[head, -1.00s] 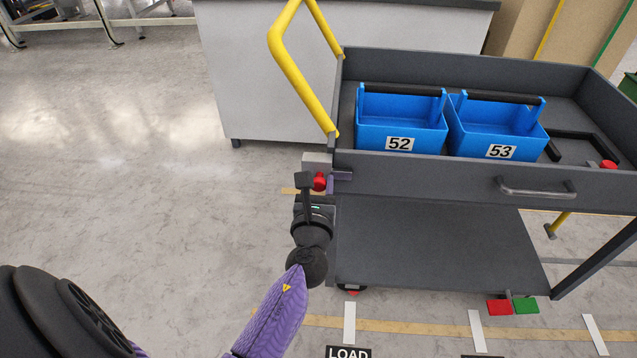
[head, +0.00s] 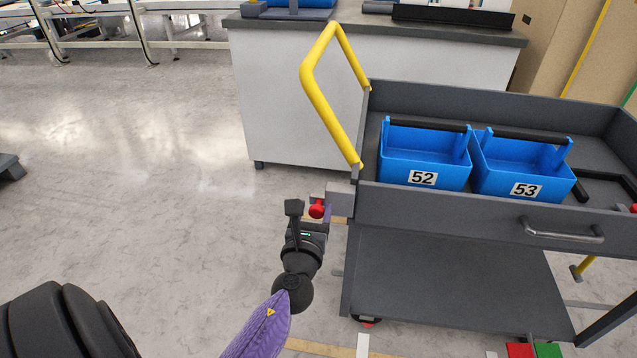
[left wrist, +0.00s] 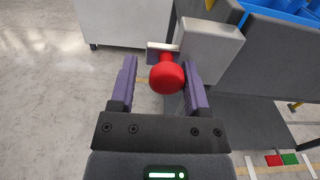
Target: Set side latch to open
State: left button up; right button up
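The side latch has a round red knob (head: 317,208) on a grey block (head: 340,199) at the cart's left front corner, below the yellow handle. In the left wrist view the red knob (left wrist: 167,78) points toward the camera on a red stem, with the grey block (left wrist: 209,48) behind it. My left gripper (left wrist: 158,66) is open, its purple fingers on either side of the knob. The knob is nearer the right finger; whether they touch I cannot tell. In the head view my left gripper (head: 314,216) is at the latch. My right gripper is not in view.
The grey cart (head: 450,208) holds blue bins 52 (head: 424,172) and 53 (head: 527,183). Its yellow handle (head: 318,95) rises above the latch. A white-sided counter (head: 290,110) stands behind. The floor to the left is mostly clear.

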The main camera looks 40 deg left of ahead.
pick_arm(q)
jog(key=shift+o, duration=1)
jog(key=shift+s+d, duration=0.15)
jog(key=v, duration=0.9)
jog(key=shift+s, duration=0.3)
jog(key=shift+d, duration=0.1)
